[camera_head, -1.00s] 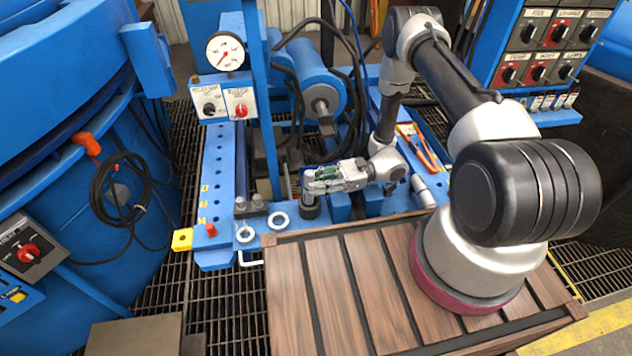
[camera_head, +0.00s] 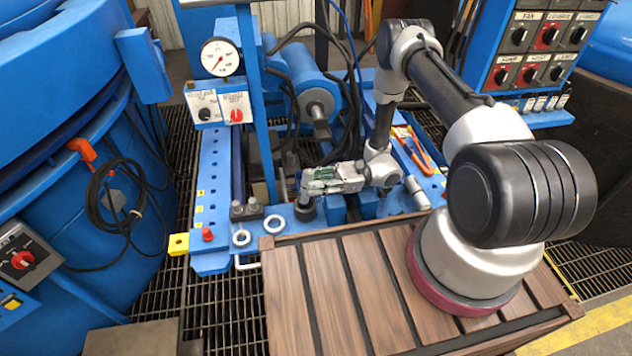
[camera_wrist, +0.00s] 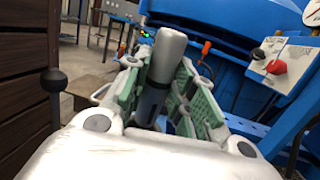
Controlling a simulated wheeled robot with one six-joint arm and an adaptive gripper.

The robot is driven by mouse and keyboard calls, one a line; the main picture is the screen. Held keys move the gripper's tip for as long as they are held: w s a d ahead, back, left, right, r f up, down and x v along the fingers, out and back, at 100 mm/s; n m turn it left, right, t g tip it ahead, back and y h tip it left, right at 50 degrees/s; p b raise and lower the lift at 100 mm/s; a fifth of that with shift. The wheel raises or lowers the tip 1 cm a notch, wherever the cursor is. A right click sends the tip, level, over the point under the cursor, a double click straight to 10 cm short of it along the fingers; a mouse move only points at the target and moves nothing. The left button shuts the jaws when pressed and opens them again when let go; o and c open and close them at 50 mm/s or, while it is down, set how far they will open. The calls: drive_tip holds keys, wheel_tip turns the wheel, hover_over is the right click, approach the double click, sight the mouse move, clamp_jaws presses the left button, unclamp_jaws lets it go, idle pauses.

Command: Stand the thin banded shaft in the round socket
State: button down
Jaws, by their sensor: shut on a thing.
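My gripper (camera_head: 308,184) is shut on the thin banded shaft. In the wrist view the shaft (camera_wrist: 168,52) is a light grey rod with a dark band, held between the green-padded fingers (camera_wrist: 155,95). It leans somewhat in that picture. In the head view only a small part of the shaft shows at the fingertips. The dark round socket (camera_head: 305,212) is on the blue bench, directly below the fingertips in the picture. The shaft's lower end is hard to make out, so I cannot tell whether it is inside the socket or just above it.
Two pale rings (camera_head: 272,223) and dark knobs (camera_head: 246,210) stand left of the socket. A blue post (camera_head: 257,110) with a gauge (camera_head: 220,57) rises behind. A blue motor-like cylinder (camera_head: 312,85) and hoses are behind the gripper. The slatted wooden platform (camera_head: 335,290) is in front.

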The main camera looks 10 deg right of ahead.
sight(313, 203)
drive_tip(key=c, duration=1.1)
unclamp_jaws()
drive_tip(key=shift+t+h, duration=0.3)
drive_tip(key=shift+h, duration=0.6)
drive_tip(key=f, duration=0.5)
drive_tip(key=shift+s+a+f, duration=0.2)
drive_tip(key=shift+s, duration=0.2)
drive_tip(key=shift+y, duration=0.8)
drive_tip(key=r, duration=1.4)
drive_tip(key=shift+w+r, duration=0.15)
drive_tip(key=shift+w, duration=0.25)
drive_tip(key=shift+d+r, duration=0.15)
drive_tip(key=shift+r, duration=0.4)
drive_tip(key=shift+f, duration=0.1)
